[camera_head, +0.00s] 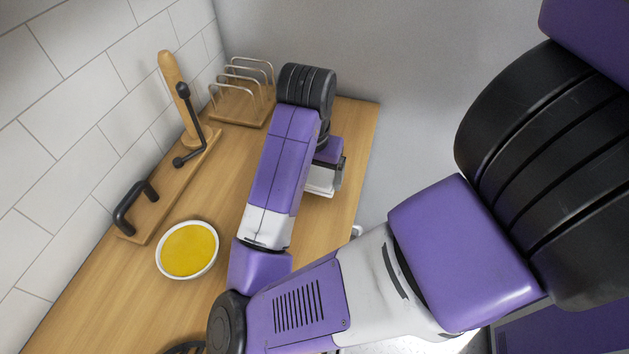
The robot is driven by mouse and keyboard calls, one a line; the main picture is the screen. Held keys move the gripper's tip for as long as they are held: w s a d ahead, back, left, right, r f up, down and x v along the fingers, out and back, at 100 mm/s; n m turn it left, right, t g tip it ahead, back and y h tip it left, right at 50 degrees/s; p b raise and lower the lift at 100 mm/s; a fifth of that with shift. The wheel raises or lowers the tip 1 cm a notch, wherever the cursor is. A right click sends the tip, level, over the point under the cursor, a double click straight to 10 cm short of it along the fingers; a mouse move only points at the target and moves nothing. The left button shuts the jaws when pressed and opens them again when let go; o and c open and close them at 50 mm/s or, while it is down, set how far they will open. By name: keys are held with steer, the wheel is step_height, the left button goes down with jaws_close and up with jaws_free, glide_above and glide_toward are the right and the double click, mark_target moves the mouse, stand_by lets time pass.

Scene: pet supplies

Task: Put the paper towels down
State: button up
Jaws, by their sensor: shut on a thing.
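My gripper (326,168) shows only in part beyond my purple and white forearm, above the right side of the wooden counter. Its fingertips are hidden. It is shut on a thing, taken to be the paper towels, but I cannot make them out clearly. A small white and grey piece shows at the gripper, and I cannot tell whether it belongs to the gripper or to the held thing. I cannot tell whether the held thing touches the counter.
The wooden counter (348,139) runs along a tiled wall. A wooden rack with metal loops (237,106) stands at the back. A white bowl (160,263) holds something yellow.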

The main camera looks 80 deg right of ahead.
steer(key=shift+f, duration=1)
steer(key=shift+f, duration=0.25)
steer(key=o, duration=1.7)
steer(key=shift+r, duration=0.1)
steer(key=shift+o, duration=0.2)
